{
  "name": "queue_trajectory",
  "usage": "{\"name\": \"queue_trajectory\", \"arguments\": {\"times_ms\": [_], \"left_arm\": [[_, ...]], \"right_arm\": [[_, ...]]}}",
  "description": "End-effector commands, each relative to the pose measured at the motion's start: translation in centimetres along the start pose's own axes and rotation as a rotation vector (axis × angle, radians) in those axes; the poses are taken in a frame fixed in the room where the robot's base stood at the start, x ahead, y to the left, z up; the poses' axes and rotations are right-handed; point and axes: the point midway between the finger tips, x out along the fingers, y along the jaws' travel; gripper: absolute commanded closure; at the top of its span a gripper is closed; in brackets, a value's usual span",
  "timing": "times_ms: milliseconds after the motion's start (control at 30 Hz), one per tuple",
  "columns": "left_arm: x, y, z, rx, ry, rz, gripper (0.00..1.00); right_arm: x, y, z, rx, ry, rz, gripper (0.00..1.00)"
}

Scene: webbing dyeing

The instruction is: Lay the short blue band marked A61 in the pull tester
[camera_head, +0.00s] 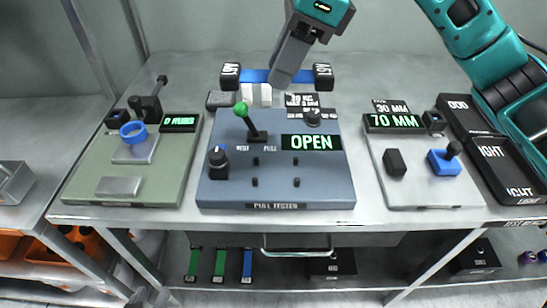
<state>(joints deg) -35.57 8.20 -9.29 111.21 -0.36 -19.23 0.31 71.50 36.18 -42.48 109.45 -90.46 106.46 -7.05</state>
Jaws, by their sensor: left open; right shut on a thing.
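The short blue band (256,76) has a black end block on each side with white marks that look like A61. It lies level across the view behind the pull tester (222,190). My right gripper (279,80) comes down from the top and is shut on the band's middle, hiding part of it. The tester is a blue-grey plate with a green-knobbed lever (241,109), a black knob (217,158) and a display (311,142) reading OPEN. My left gripper is not in view.
Left is a green plate (80,180) with a blue ring and a counter. Right is a pale plate (400,197) with a 70 MM display and blue block. Black labelled trays (508,165) stand at far right. Green and blue bands (220,264) lie on the lower shelf.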

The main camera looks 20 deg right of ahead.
Motion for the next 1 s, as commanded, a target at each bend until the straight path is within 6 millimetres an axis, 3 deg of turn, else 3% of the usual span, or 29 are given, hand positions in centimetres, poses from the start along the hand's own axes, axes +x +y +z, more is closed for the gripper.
{"name": "queue_trajectory", "arguments": {"times_ms": [500,833,1000], "left_arm": [[0.4,0.5,1.0,-0.005,-0.013,0.011,0.57],[0.6,0.7,0.6,-0.005,-0.003,0.014,0.57],[0.8,0.6,0.3,-0.005,0.004,0.013,0.57]], "right_arm": [[12.0,0.1,-5.1,0.004,0.003,0.005,0.98],[14.8,0.1,-6.2,0.003,0.002,0.003,0.98],[17.2,0.1,-7.2,0.003,0.002,0.005,0.98]]}}
